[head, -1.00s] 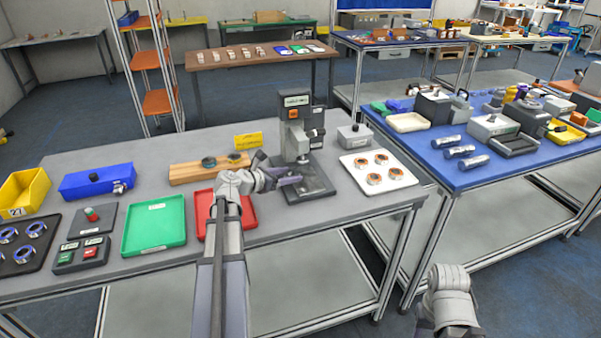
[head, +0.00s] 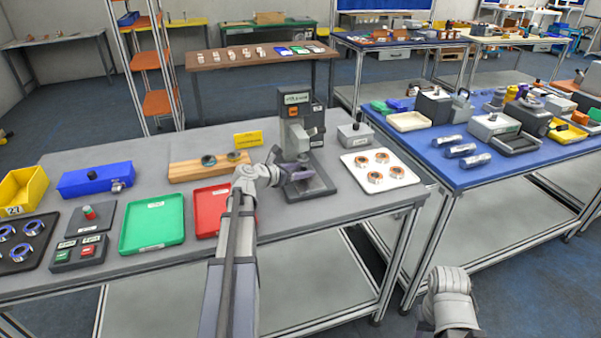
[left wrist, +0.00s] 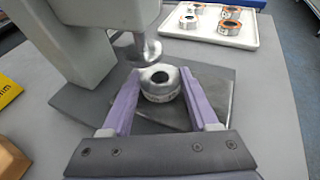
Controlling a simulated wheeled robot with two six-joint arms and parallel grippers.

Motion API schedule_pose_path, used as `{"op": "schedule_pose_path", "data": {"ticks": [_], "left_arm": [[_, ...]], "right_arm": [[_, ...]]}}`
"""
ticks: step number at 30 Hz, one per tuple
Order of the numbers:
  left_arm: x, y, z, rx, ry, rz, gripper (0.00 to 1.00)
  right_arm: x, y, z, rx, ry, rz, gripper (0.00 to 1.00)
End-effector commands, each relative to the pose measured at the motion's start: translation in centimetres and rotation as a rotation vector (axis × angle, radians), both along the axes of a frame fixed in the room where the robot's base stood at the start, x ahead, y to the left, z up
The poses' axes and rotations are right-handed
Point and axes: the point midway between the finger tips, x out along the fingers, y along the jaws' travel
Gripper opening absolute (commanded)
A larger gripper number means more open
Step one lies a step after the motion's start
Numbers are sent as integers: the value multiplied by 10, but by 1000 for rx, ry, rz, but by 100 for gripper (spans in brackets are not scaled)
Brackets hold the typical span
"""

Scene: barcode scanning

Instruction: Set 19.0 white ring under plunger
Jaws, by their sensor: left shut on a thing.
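The white ring (left wrist: 161,84) is a short pale cylinder with a dark centre and small markings round its side. My left gripper (left wrist: 158,96) is shut on it, one purple finger on each side. The ring is over the dark base plate (left wrist: 205,92) of the grey press (head: 294,108). The plunger (left wrist: 146,48) is just beyond and above the ring; the ring looks short of its centre line. I cannot tell whether the ring touches the plate. In the head view my left gripper (head: 291,174) hides the ring. My right gripper cannot be made out.
A white tray (head: 408,180) with several copper-coloured rings stands right of the press. Left of it are a wooden block (head: 188,173), a red tray (head: 207,212) and a green tray (head: 151,222). A grey box (head: 355,134) stands behind the white tray.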

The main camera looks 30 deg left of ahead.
Motion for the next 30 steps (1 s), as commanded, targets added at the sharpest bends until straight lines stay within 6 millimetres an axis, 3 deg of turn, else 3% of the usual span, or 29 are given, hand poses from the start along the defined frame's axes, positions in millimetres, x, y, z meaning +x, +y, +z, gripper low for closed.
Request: {"op": "schedule_pose_path", "data": {"ticks": [5, 6, 13, 23, 30], "left_arm": [[0, 0, -4, 0, -1, 0, 0], [0, 0, -3, 0, 0, 0, 63], [0, 0, -3, 0, 0, 0, 88], [0, 0, 2, 0, 0, 0, 90], [-38, 9, 18, 0, -1, 4, 90]], "right_arm": [[0, 0, -4, 0, 0, 0, 50], [0, 0, -3, 0, 0, 0, 50], [0, 0, -3, 0, 0, 0, 50], [0, 0, 2, 0, 0, 0, 50], [0, 0, 18, 0, 0, 0, 50]]}}
